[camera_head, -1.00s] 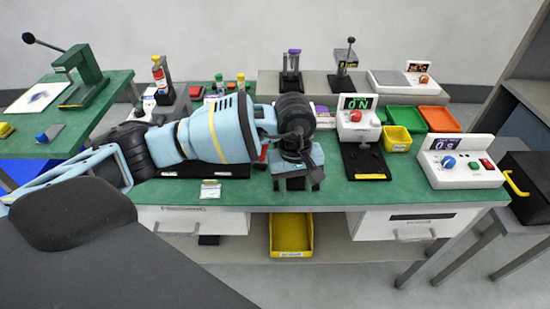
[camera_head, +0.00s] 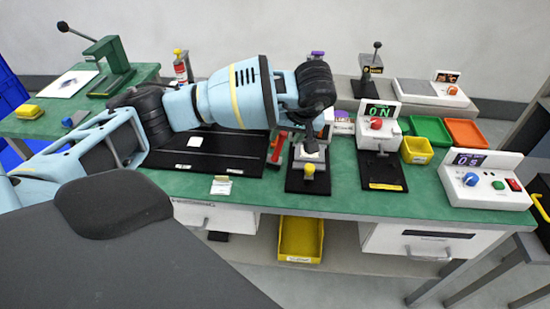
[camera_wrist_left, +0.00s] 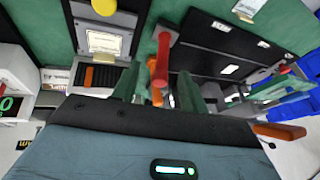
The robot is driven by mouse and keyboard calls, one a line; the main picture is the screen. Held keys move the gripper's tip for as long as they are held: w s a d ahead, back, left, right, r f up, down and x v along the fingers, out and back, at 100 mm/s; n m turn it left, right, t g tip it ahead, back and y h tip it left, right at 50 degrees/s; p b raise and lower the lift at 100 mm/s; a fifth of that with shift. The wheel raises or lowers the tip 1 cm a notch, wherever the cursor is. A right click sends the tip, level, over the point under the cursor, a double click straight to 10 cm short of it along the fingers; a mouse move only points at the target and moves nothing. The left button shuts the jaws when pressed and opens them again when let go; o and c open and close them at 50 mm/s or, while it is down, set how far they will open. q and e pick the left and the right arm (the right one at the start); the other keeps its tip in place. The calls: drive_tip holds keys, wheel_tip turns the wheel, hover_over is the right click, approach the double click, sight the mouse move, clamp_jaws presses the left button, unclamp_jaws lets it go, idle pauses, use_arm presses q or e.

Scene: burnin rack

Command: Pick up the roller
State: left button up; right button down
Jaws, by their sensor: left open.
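A red tool that looks like the roller (camera_head: 277,147) lies on the green bench, at the right end of a black mat. In the left wrist view the roller (camera_wrist_left: 163,55) shows as a red bar with a crosspiece, ahead of the fingers and roughly between them in the picture. My left gripper (camera_head: 311,142) points down over the bench, just right of the roller, above a black fixture. In the left wrist view the left gripper (camera_wrist_left: 157,90) is open, with nothing held. Contact with the roller cannot be made out. My right gripper is not in view.
The black fixture (camera_head: 308,184) with a yellow knob stands right beside the roller. Yellow (camera_head: 417,150), green and orange trays sit beyond. The green bench front (camera_head: 260,198) is mostly clear.

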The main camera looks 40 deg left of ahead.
sight(281, 142)
use_arm(q)
drive_tip(key=x, duration=0.5)
drive_tip(key=shift+a, duration=0.2)
drive_tip(key=shift+r, duration=0.1)
clamp_jaws()
